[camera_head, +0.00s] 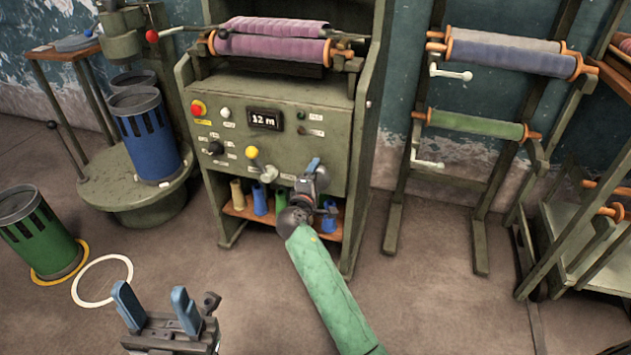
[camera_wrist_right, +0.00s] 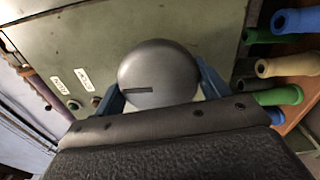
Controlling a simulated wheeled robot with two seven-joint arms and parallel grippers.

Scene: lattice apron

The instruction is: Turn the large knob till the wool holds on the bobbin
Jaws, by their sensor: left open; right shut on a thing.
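The grey round knob (camera_wrist_right: 158,75), with a dark slot line on its face, sits between the blue fingers of my right gripper (camera_wrist_right: 160,92) in the right wrist view. In the head view my right gripper (camera_head: 306,178) is at the lower right of the machine's panel and hides the knob. The slot line looks nearly level in the wrist view. Pink wool (camera_head: 270,48) lies on two rollers on top of the machine. My left gripper (camera_head: 154,304) is open and empty above the floor, away from the machine.
The green machine (camera_head: 285,100) has a display (camera_head: 264,119) reading 12 m, a yellow-tipped lever (camera_head: 252,153) and a red button (camera_head: 198,109). Several bobbins stand on its lower shelf. A blue can (camera_head: 146,135) and green can (camera_head: 38,232) stand left; a roller rack (camera_head: 480,128) stands right.

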